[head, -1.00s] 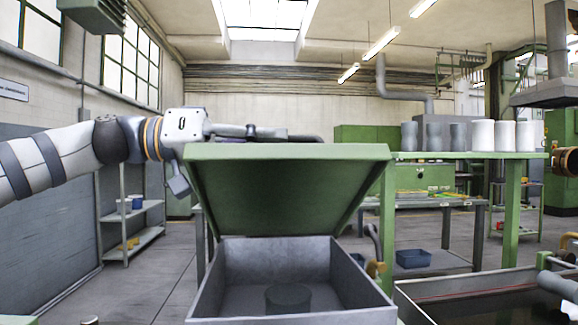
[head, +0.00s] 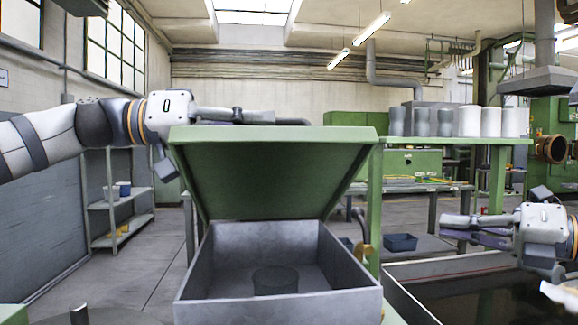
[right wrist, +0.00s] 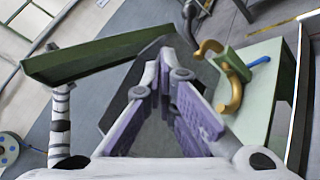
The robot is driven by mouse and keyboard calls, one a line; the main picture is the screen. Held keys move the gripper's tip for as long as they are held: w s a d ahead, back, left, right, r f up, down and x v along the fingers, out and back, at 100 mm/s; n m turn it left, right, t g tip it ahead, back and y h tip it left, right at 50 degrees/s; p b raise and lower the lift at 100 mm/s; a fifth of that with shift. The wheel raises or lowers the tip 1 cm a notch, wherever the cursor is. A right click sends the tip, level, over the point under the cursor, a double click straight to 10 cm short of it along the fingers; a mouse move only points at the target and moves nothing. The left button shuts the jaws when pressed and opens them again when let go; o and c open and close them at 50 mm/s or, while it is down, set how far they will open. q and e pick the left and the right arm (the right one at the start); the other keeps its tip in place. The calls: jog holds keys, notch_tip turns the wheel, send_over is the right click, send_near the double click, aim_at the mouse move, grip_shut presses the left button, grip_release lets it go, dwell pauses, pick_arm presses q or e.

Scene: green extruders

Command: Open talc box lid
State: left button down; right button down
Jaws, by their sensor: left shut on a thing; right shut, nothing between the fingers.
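The talc box (head: 205,270) is a grey metal bin in front of me with a dark round object (head: 275,280) inside. Its green lid (head: 270,170) is raised, hinged at the back and tilted up, so the inside shows; the lid also shows in the right wrist view (right wrist: 95,55). My left gripper (head: 290,121) is at the lid's top edge, shut on the lid; its contact is partly hidden behind the lid. My right gripper (head: 450,227) is shut and empty, to the right of the box and apart from it; its fingers (right wrist: 165,75) show in the right wrist view.
A dark open tank (head: 450,290) lies at the lower right, under my right arm. A green bench (head: 440,143) with several grey and white cylinders stands behind. A brass hook-shaped part (right wrist: 235,85) is near my right gripper. Shelves (head: 120,200) stand at the left.

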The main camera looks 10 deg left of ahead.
aim_at(289, 167)
pick_arm(q)
jog(key=shift+a, duration=0.1)
pick_arm(e)
jog(key=s+a+r+n+g+y, duration=0.2)
jog(key=s+a+r+n+g, duration=0.1)
jog(key=s+a+n+g, duration=0.4)
jog(key=s+a+r+n+g+y, duration=0.2)
jog(key=s+a+n+g, duration=0.3)
jog(key=a, duration=0.4)
pick_arm(q)
jog(key=shift+w, duration=0.1)
pick_arm(e)
jog(key=shift+m, duration=0.8)
jog(key=a+r, duration=0.1)
jog(key=a, duration=0.2)
jog(key=a+r, duration=0.2)
jog(key=a, duration=0.1)
jog(key=a+r, duration=0.2)
jog(key=a, duration=0.1)
jog(key=shift+w+a, duration=0.15)
jog(key=shift+a, duration=0.1)
